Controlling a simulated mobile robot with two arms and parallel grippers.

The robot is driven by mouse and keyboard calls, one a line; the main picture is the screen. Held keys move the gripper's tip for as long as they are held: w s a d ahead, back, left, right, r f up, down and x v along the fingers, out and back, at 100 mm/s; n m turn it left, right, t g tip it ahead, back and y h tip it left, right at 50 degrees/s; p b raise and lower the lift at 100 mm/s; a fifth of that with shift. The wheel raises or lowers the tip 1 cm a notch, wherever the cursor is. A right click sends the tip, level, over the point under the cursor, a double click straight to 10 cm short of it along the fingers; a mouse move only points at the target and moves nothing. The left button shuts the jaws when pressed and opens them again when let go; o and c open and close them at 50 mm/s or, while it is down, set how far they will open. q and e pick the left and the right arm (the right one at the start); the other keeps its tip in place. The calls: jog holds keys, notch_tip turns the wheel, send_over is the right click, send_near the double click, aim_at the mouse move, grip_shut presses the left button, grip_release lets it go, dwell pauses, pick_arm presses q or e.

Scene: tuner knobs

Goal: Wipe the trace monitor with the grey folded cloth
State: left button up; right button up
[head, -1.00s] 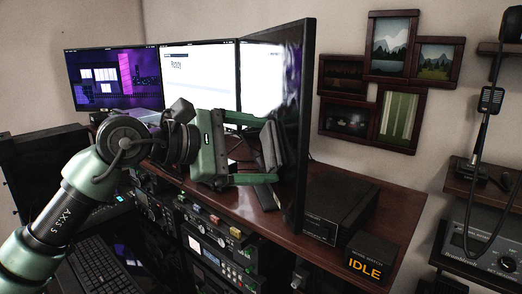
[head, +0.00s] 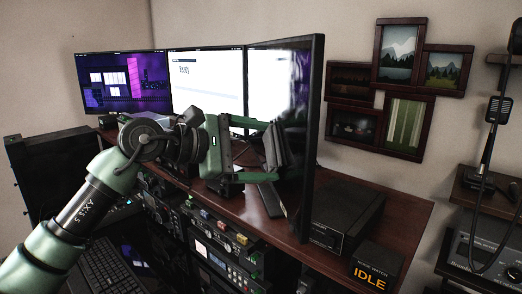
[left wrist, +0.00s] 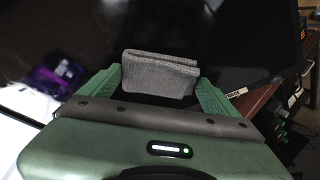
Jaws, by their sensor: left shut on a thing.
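My left gripper (head: 266,152) is shut on the grey folded cloth (head: 276,146), which stands out from between its fingers. In the left wrist view the cloth (left wrist: 160,74) is a ribbed grey fold between the two green fingers. The cloth is in front of the angled right-hand monitor (head: 298,75), whose dark glossy screen has pale reflections. That monitor (left wrist: 235,45) fills much of the left wrist view, with a small white label on its lower edge, apparently reading TRACE. I cannot tell whether the cloth touches the screen. My right gripper is not in view.
Two lit monitors stand to the left, one purple (head: 122,82) and one white (head: 205,80). A black box (head: 345,215) and a small IDLE display (head: 372,272) are on the wooden desk (head: 405,212) at right. Rack equipment (head: 215,250) lies below the arm.

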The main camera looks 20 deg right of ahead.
pick_arm(q)
jog(key=shift+a+f+b, duration=0.1)
jog(key=shift+a+b, duration=0.2)
jog(key=shift+a, duration=0.05)
jog(key=shift+w+a+b, duration=0.15)
jog(key=shift+a+b, duration=0.55)
jog(key=shift+a, duration=1.9)
jog(key=a+b, duration=0.1)
jog(key=a, duration=0.2)
